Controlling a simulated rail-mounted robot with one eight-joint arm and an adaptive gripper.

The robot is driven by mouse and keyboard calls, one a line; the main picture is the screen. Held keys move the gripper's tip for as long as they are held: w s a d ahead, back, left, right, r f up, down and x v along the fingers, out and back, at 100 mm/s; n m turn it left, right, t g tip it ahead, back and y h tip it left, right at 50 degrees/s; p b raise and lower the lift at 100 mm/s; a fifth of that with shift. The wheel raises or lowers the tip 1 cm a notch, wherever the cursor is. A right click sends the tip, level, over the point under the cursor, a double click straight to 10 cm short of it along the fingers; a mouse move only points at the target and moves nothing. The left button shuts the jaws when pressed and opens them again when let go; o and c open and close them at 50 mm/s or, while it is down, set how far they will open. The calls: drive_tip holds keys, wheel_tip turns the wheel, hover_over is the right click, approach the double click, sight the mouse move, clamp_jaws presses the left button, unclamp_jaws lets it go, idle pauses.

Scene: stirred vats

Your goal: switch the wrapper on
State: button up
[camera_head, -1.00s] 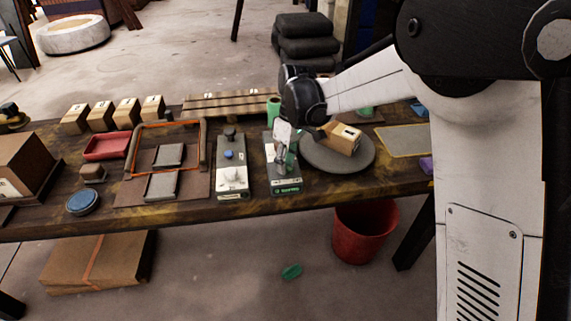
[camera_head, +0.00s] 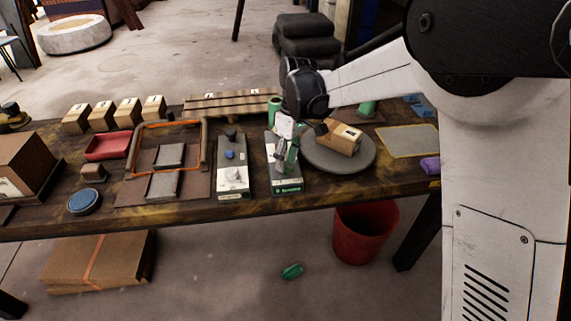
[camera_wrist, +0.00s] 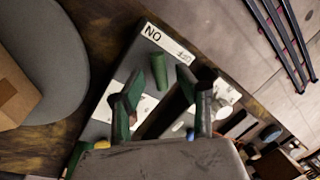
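A grey control box with a green label (camera_head: 286,187) stands on the table, left of a round grey turntable (camera_head: 362,165) that bears a cardboard box (camera_head: 345,137). I cannot tell for sure which of these is the wrapper. My gripper (camera_head: 283,163) is over this control box, pointing down and hiding much of its top. Contact is unclear.
A second control box (camera_head: 232,178) with a blue button and pale knob stands just left. A green cylinder (camera_head: 274,105) stands behind the gripper. An orange frame (camera_head: 165,125), red tray (camera_head: 107,147) and blue disc (camera_head: 84,202) lie further left. A red bin (camera_head: 365,230) is below.

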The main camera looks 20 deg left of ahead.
wheel_tip(320, 180, up, 10)
drive_tip(key=w, duration=0.1)
drive_tip(key=shift+w+d, duration=0.35)
drive_tip(key=shift+w, duration=0.05)
